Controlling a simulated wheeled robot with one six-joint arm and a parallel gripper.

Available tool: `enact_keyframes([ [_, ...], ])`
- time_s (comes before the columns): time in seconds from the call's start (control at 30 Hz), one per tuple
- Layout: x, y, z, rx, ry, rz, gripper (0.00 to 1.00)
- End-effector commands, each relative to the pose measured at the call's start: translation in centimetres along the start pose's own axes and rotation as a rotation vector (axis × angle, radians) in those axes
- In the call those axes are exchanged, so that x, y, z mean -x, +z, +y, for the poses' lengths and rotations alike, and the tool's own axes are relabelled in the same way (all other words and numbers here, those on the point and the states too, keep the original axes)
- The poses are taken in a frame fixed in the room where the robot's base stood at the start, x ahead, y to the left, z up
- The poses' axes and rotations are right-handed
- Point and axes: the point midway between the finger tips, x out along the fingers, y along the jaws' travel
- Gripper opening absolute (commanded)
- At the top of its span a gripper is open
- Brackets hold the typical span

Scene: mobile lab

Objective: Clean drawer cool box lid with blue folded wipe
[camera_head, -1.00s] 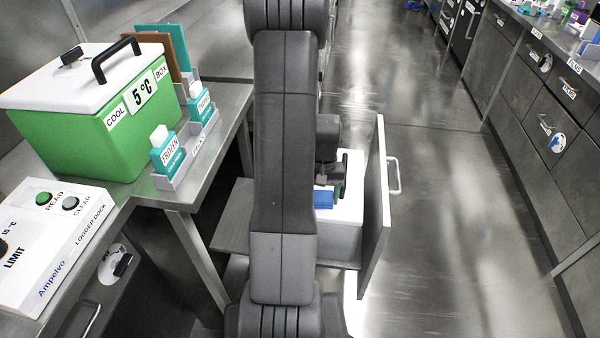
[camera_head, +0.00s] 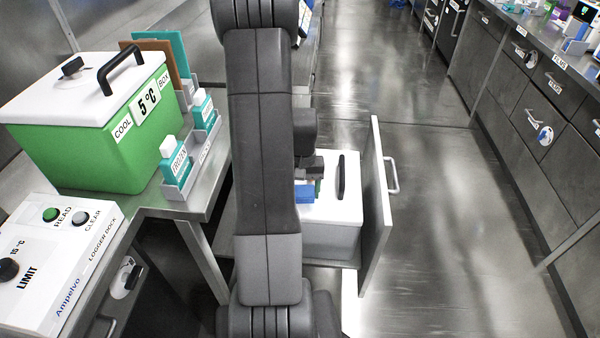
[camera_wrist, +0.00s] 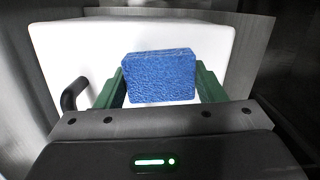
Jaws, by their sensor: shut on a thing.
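The drawer cool box (camera_head: 333,238) has a grey body and a white lid (camera_head: 330,205) with a black handle (camera_head: 342,177). It sits in the open drawer in the head view. The lid also fills much of the wrist view (camera_wrist: 60,50). My gripper (camera_wrist: 160,85) has green fingers shut on the blue folded wipe (camera_wrist: 160,76). The wipe (camera_head: 305,192) shows at the left part of the lid in the head view. I cannot tell whether it touches the lid. My arm hides part of the box's left side.
The open drawer's front panel (camera_head: 375,210) stands right of the box. A green cool box (camera_head: 90,140) marked 5 °C, a rack of frozen-labelled bottles (camera_head: 180,190) and a logger dock (camera_head: 50,260) stand on the left bench. The floor (camera_head: 440,200) to the right is clear.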

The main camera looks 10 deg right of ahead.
Motion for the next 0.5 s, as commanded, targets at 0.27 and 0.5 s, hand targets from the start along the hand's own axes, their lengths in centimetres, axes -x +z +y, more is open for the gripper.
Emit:
enact_keyframes([
  [0.27,2.9,0.3,-0.1,0.001,0.0,0.001,0.42],
  [0.5,4.9,0.6,-0.2,0.002,0.0,0.001,0.42],
])
